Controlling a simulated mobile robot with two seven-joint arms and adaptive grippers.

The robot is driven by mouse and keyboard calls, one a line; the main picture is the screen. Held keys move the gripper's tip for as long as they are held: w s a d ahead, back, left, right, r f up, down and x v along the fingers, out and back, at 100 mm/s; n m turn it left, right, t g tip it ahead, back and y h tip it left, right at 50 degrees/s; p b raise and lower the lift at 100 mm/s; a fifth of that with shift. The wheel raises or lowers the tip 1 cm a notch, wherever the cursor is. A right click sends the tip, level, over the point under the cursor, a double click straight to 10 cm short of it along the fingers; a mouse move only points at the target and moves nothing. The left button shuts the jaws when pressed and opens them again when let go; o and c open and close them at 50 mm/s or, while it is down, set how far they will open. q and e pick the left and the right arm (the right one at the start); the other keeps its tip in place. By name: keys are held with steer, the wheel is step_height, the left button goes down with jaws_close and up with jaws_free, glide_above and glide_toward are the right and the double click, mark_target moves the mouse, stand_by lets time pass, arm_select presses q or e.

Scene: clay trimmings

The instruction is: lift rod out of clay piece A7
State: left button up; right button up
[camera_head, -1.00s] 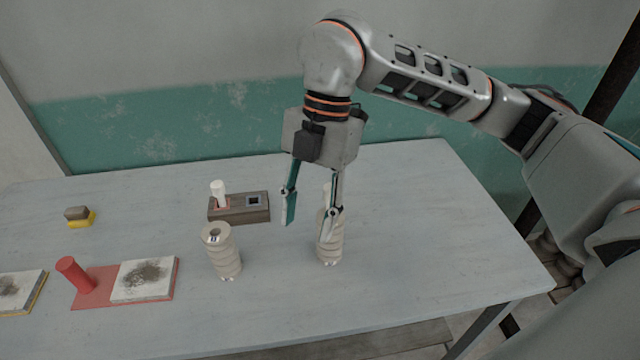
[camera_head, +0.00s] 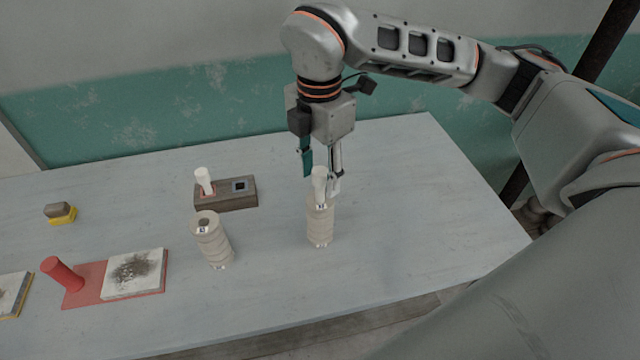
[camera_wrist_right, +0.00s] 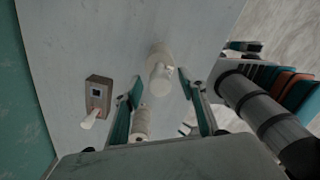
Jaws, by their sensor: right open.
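A pale rod (camera_head: 319,184) stands upright in the top of the right-hand ribbed clay piece (camera_head: 320,226). I cannot read the small tag on this piece. My right gripper (camera_head: 321,180) is open, pointing down, with its fingertips on either side of the rod's upper part; no contact is clear. In the right wrist view the rod (camera_wrist_right: 160,76) shows between the two open fingers (camera_wrist_right: 159,85), and its clay piece (camera_wrist_right: 158,51) lies beyond. My left gripper is not in view.
A second ribbed clay piece (camera_head: 213,245) with an open hole stands to the left. Behind it is a brown block (camera_head: 238,197) holding a white peg (camera_head: 204,180). A red cylinder (camera_head: 62,273) and a stained white slab (camera_head: 135,274) are on a red mat (camera_head: 86,292). The table's right side is clear.

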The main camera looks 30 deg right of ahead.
steer(key=shift+f, duration=0.35)
steer(key=shift+c, duration=0.3)
jaws_close()
